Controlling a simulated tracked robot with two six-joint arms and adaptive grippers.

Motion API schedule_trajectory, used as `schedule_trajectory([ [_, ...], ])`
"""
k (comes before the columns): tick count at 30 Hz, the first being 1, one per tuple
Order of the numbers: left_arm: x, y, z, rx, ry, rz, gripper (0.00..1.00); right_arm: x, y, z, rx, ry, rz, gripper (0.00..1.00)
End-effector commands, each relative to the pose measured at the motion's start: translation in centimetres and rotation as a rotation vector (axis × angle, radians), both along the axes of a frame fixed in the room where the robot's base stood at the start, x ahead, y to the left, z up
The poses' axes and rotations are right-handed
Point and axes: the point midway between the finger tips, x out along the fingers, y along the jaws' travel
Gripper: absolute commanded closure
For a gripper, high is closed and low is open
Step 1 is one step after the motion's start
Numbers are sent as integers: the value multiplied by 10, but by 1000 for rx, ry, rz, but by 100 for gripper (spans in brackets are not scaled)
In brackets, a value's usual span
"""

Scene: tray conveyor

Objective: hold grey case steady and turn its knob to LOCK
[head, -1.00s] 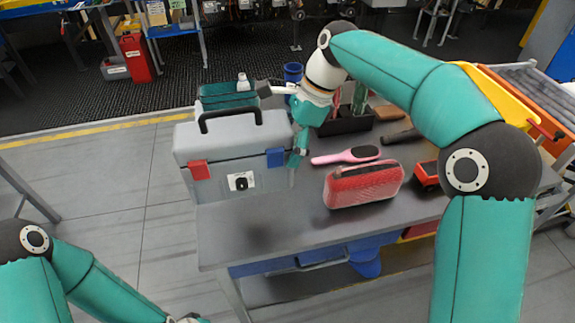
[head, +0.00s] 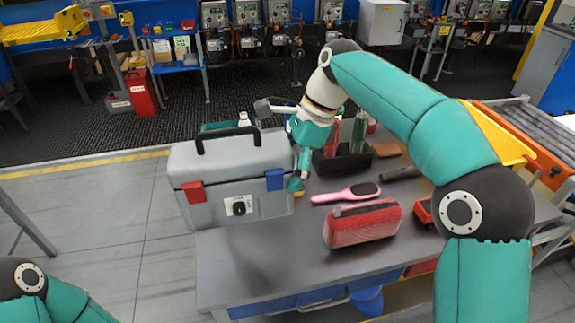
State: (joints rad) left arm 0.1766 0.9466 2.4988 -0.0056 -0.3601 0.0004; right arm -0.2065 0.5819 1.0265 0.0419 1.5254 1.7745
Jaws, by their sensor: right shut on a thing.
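The grey case (head: 212,171) stands upright at the left end of the table, with a black handle (head: 228,139) on top. A red latch (head: 194,192) and a blue latch (head: 275,180) are on its front. Its black knob (head: 239,207) sits on a small white plate low on the front; its setting and markings are too small to read. My right gripper (head: 283,146) is shut on the right end of the case, one finger at the right front and the other behind the lid. My left arm shows at the lower left, but its gripper is out of view.
A red pouch (head: 362,225), a pink hairbrush (head: 345,194) and a black bin (head: 343,161) of bottles are right of the case. A teal item (head: 213,126) is partly hidden behind it. The table (head: 262,271) is bare before the case.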

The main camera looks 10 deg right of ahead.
Motion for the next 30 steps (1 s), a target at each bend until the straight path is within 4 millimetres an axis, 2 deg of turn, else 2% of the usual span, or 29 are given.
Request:
schedule_trajectory([
  [11, 0, 0, 0, 0, 0, 0, 100, 0, 0, 0, 4, -4, -1, 82],
  [30, 0, 0, -36, 0, 0, 0, 100, 0, 0, -56, 4, -3, 0, 82],
])
